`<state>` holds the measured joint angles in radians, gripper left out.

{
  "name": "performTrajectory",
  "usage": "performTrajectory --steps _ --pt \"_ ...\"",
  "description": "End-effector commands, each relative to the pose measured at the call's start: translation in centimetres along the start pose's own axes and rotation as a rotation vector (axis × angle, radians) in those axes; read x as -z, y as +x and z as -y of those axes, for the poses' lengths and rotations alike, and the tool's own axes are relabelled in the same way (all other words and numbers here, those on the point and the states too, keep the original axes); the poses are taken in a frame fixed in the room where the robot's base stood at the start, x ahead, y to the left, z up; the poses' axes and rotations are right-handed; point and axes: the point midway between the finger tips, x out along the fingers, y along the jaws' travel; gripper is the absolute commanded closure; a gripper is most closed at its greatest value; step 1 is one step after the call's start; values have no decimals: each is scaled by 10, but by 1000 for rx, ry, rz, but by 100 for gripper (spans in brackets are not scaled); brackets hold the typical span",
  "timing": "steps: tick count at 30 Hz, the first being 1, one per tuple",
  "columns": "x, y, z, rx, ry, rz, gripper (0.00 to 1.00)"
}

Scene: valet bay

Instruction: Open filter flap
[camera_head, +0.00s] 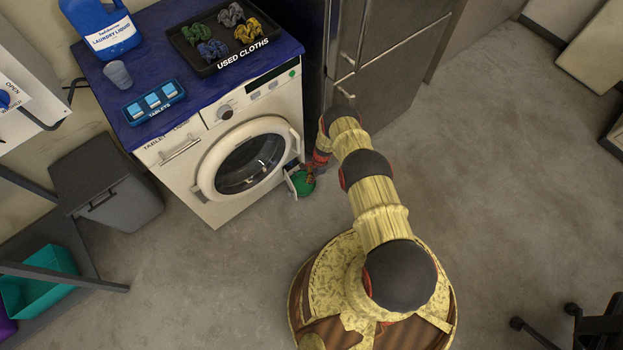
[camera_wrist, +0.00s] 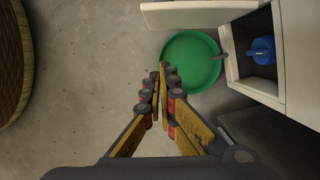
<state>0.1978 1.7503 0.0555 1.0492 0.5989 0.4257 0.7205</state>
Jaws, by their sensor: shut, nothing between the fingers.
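The white washing machine (camera_head: 225,150) has a small filter flap (camera_head: 290,182) low at its right front corner. In the wrist view the flap (camera_wrist: 200,13) stands swung out from the machine front, at the top of the picture. The opening (camera_wrist: 252,85) beside it shows a blue filter knob (camera_wrist: 263,50) inside. My gripper (camera_wrist: 165,72) is shut and empty, in front of the opening and apart from the flap. In the head view my gripper (camera_head: 316,165) is low by this corner, partly hidden by my arm.
A round green dish (camera_wrist: 190,62) lies on the floor below the opening. A grey bin (camera_head: 105,185) stands left of the machine, and a dark metal cabinet (camera_head: 385,60) stands to its right. The floor (camera_head: 500,170) on the right is clear.

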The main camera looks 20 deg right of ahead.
Motion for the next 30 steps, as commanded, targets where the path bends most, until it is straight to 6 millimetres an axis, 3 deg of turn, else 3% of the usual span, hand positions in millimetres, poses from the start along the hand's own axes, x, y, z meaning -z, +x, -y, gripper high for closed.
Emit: performTrajectory --steps 1,7,12,16,30 --pt "1 15 -1 -1 0 0 100" --pt "0 53 0 0 -2 -1 100" --pt "-26 53 2 2 -2 -1 100" --pt "-35 55 1 1 -1 0 100" --pt "-40 56 0 1 0 0 100"
